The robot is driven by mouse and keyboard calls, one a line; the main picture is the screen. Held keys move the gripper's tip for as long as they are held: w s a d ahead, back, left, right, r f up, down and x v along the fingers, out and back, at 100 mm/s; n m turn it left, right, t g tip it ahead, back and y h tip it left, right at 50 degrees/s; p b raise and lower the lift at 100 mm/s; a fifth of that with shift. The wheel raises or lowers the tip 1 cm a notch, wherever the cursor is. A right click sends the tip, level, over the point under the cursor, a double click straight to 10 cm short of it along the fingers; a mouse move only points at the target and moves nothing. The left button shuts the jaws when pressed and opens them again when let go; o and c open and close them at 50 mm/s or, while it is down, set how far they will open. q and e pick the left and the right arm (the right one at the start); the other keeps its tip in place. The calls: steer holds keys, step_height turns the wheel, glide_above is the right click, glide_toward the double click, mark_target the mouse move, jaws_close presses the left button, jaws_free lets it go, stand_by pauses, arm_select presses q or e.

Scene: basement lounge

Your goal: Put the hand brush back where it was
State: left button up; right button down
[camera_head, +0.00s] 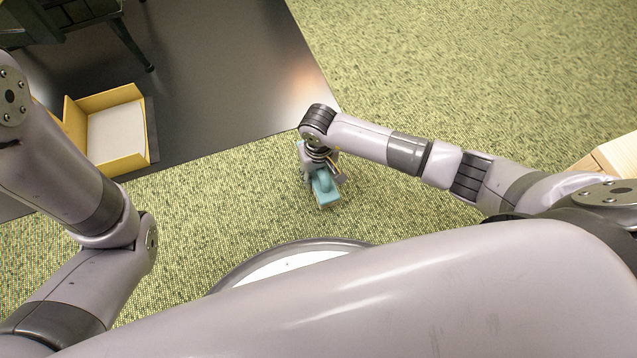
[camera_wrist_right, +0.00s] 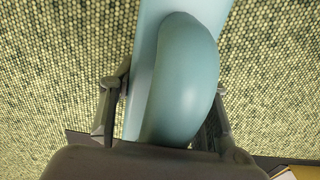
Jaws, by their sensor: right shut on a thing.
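The hand brush is light blue-teal and shows in the head view (camera_head: 325,188) near the middle, just off the front edge of the dark table. In the right wrist view the brush (camera_wrist_right: 186,80) fills the middle, its rounded part between the two fingers. My right gripper (camera_head: 322,172) is shut on the brush and holds it over the green carpet; its fingers also show in the right wrist view (camera_wrist_right: 165,110). The far end of the brush is cut off in the wrist view. My left arm is at the left of the head view, but its gripper is out of the picture.
The dark table (camera_head: 225,80) fills the upper left. A yellow open box (camera_head: 128,155) with a pale inside stands on it, near dark furniture (camera_head: 125,30). A light wooden piece (camera_head: 610,158) is at the right edge. Green carpet (camera_head: 450,75) is clear at the upper right.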

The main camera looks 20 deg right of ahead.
mark_target(319, 182)
step_height(319, 182, down, 4)
steer(key=b, duration=0.2)
steer(key=shift+f+b, duration=0.15)
steer(key=shift+b, duration=0.2)
steer(key=c, duration=0.9)
jaws_free()
